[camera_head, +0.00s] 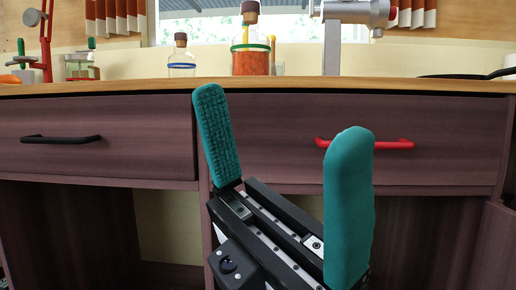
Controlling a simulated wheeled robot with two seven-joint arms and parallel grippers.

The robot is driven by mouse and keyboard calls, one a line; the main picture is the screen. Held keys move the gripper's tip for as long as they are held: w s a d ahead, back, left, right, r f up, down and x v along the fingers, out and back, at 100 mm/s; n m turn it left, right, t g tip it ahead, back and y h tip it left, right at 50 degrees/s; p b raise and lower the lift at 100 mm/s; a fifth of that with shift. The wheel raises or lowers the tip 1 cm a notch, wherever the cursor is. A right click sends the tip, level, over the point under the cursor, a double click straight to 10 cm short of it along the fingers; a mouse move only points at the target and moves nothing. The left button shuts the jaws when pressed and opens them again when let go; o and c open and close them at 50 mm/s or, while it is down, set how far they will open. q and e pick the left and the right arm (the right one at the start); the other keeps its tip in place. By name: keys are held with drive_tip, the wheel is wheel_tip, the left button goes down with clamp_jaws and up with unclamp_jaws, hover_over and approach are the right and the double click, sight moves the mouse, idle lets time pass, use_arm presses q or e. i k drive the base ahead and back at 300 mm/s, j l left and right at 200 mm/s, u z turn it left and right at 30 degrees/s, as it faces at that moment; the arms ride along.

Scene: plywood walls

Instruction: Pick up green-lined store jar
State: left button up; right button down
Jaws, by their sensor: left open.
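A clear jar (251,62) with a green band, a dark stopper and orange-red contents stands on the wooden counter, at the back centre. Its base is partly hidden by the counter edge. Another glass jar (79,68) with green parts stands at the far left of the counter. My left gripper (281,112) is open and empty, with two teal padded fingers spread wide. It is in front of the drawers, lower in the picture than the green-banded jar and apart from it. My right gripper is not in view.
A blue-banded stoppered jar (181,60) stands left of the green-banded one. A grey metal appliance (333,45) stands to its right. A dark pan (455,76) lies far right. Drawers have a black handle (60,139) and a red handle (390,144). The counter edge (130,86) lies beyond my gripper.

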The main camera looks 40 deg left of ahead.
sight(250, 47)
drive_tip(key=u, duration=1.25)
